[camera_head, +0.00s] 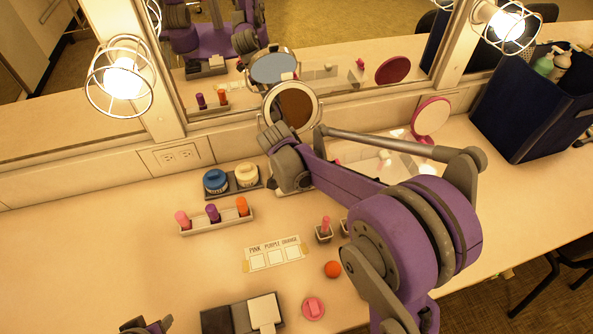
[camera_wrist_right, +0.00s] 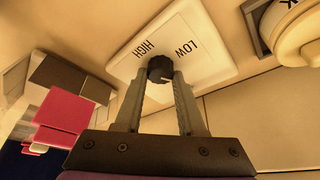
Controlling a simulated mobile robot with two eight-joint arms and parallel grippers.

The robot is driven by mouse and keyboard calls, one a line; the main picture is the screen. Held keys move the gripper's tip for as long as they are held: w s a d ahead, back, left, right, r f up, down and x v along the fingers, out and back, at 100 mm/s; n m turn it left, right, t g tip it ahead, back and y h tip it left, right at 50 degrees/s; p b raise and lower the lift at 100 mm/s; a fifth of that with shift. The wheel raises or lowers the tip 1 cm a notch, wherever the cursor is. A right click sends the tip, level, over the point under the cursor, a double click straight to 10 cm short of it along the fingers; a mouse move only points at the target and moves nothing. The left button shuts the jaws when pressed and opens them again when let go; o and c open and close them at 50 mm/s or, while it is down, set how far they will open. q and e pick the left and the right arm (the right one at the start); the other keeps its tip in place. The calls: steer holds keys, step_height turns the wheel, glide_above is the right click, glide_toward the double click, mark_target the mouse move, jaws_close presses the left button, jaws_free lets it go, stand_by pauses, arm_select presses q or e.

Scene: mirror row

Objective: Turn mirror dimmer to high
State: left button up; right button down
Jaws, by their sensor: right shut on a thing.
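In the right wrist view, the dimmer's white plate (camera_wrist_right: 203,40) carries the printed words HIGH and LOW, which appear upside down. Its black round knob (camera_wrist_right: 160,66) sits between the fingertips of my right gripper (camera_wrist_right: 161,78), which is shut on it. Which word the knob's mark points at is too small to tell. In the head view, my right arm crosses from the lower right and hides the knob. My left gripper (camera_head: 148,326) shows only in part at the bottom left edge, away from the dimmer.
A round mirror (camera_head: 295,107) stands just behind my right wrist. Blue and cream jars (camera_head: 216,181) and a tray of lipsticks (camera_head: 215,219) stand to its left. An orange ball (camera_head: 333,269) and a dark case (camera_head: 216,320) lie nearer. The counter's left is clear.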

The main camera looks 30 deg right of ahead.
steer(key=n, duration=0.2)
steer(key=n+t+y, duration=0.1)
steer(key=n, duration=0.2)
steer(key=shift+d+n+t+y, duration=0.15)
steer(key=shift+n+t+y, duration=0.15)
steer(key=n+y, duration=0.1)
steer(key=n, duration=0.2)
steer(key=n+y, duration=0.1)
steer(key=n, duration=0.2)
steer(key=shift+t+b, duration=0.3)
steer(key=shift+b, duration=0.05)
steer(key=n+y, duration=0.1)
steer(key=n, duration=0.2)
steer(key=n+y, duration=0.1)
steer(key=n, duration=0.2)
steer(key=shift+d+n+y, duration=0.15)
steer(key=shift+n+y, duration=0.15)
steer(key=shift+y, duration=0.1)
steer(key=n+g+y, duration=0.1)
steer(key=n+g, duration=0.1)
steer(key=n, duration=0.3)
steer(key=shift+n, duration=0.3)
steer(key=c, duration=0.5)
jaws_free()
steer(key=p+v, duration=0.1)
steer(key=v, duration=0.9)
steer(key=shift+d+r, duration=0.35)
steer(key=shift+d, duration=0.05)
